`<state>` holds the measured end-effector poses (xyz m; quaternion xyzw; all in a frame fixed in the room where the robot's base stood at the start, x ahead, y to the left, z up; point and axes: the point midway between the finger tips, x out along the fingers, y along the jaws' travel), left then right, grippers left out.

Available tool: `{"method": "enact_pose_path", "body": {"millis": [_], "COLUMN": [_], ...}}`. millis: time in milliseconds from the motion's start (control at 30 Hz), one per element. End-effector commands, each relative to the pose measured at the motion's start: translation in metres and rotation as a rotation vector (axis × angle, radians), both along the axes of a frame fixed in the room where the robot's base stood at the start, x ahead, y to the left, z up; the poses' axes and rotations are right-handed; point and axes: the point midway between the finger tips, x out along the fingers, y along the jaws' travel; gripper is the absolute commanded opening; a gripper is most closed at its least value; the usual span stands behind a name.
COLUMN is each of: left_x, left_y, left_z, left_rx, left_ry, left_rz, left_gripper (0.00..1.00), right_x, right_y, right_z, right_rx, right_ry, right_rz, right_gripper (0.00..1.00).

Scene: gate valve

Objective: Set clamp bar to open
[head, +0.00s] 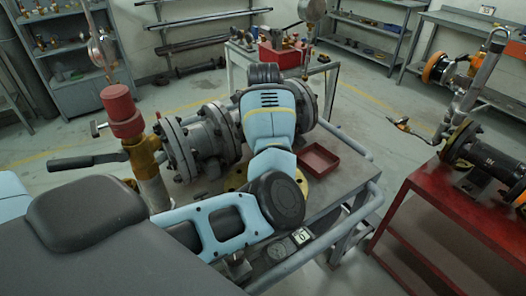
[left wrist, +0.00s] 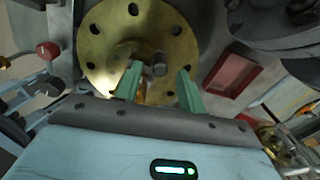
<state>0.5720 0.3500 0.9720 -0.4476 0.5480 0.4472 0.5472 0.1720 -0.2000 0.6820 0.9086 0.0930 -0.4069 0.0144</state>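In the left wrist view my left gripper (left wrist: 158,88) has its two green fingers apart, in front of a round brass flange (left wrist: 100,62) with holes around its rim. A small grey bolt-like end (left wrist: 152,62) and a brass stem show between the fingers; I cannot tell whether a finger touches them. I cannot single out the clamp bar for certain. In the head view the grey flanged valve body (head: 208,138) lies on the cart. My blue arm covers its middle and hides the left gripper. Part of the brass flange (head: 235,179) shows beside the arm. My right gripper is not in view.
A red tray (head: 318,160) lies on the grey cart to the right of my arm, also in the left wrist view (left wrist: 232,72). A brass valve with a black lever (head: 88,160) and red top stands at left. A red table (head: 440,215) with pipework is at right.

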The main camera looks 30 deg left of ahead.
Motion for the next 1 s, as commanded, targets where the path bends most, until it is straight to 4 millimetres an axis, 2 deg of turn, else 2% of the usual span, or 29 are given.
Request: {"method": "enact_pose_path", "body": {"millis": [100,300,633,900,933,1000], "left_x": [-0.001,0.0,0.0,0.0,0.0,0.0], "left_y": [0.001,0.001,0.0,0.0,0.0,0.0], "left_z": [-0.018,-0.033,-0.036,-0.036,-0.036,-0.036], "left_rx": [0.001,0.001,0.001,0.001,0.001,0.001], "left_ry": [0.003,0.001,-0.001,-0.001,-0.001,-0.001], "left_rz": [-0.001,0.001,0.001,0.001,0.001,0.001], "left_gripper": [0.4,0.4,0.38,0.03,0.0,0.0], "right_x": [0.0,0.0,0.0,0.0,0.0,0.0], "right_y": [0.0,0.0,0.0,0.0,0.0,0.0], "right_z": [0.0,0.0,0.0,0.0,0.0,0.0], "right_rx": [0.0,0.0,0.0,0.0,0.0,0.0], "right_ry": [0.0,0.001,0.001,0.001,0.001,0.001], "right_rz": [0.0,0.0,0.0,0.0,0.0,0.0], "right_gripper": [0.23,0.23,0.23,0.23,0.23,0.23]}}
